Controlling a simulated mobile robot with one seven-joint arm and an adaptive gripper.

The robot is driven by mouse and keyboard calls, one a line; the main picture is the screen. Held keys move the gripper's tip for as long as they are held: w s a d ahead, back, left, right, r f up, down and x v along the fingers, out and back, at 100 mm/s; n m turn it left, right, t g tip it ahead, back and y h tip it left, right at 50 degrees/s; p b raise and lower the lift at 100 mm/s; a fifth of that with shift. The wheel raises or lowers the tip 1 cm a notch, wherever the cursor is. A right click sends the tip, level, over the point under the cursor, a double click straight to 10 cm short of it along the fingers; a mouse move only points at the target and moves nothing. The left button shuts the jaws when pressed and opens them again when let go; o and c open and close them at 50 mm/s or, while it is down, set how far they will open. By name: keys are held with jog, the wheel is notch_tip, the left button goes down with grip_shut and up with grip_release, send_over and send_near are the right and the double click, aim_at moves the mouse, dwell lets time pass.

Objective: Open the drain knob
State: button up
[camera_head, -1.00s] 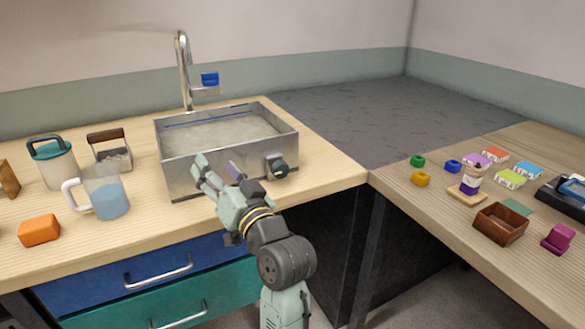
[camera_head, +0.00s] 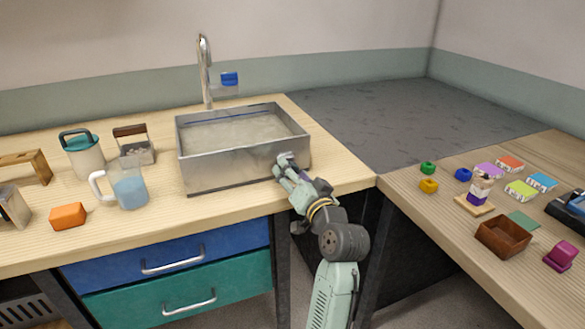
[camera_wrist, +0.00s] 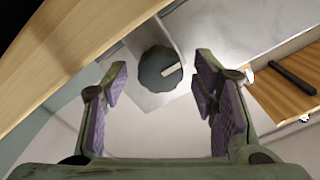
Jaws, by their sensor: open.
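The drain knob (camera_wrist: 160,69) is a dark round knob with a pale bar mark, on a grey metal face in the wrist view. The metal sink basin (camera_head: 222,165) stands on the wooden counter; cloudy liquid shows inside it. My gripper (camera_wrist: 158,95) is open and empty, with purple-padded fingers apart on either side below the knob. The knob lies ahead of the gap between the fingertips, and I see no contact. In the head view my gripper (camera_head: 283,166) is at the right part of the basin's front wall and hides the knob.
A chrome faucet (camera_head: 204,72) with a blue handle (camera_head: 230,79) stands behind the basin. A pitcher (camera_head: 130,190), a teal-lidded jar (camera_head: 84,157) and an orange block (camera_head: 67,216) are on the left. The right table holds small coloured items and a brown box (camera_head: 503,236).

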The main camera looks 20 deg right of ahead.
jog(key=shift+w+a, duration=0.1)
jog(key=shift+w, duration=0.4)
jog(key=c, duration=1.2)
jog(key=shift+o, duration=0.2)
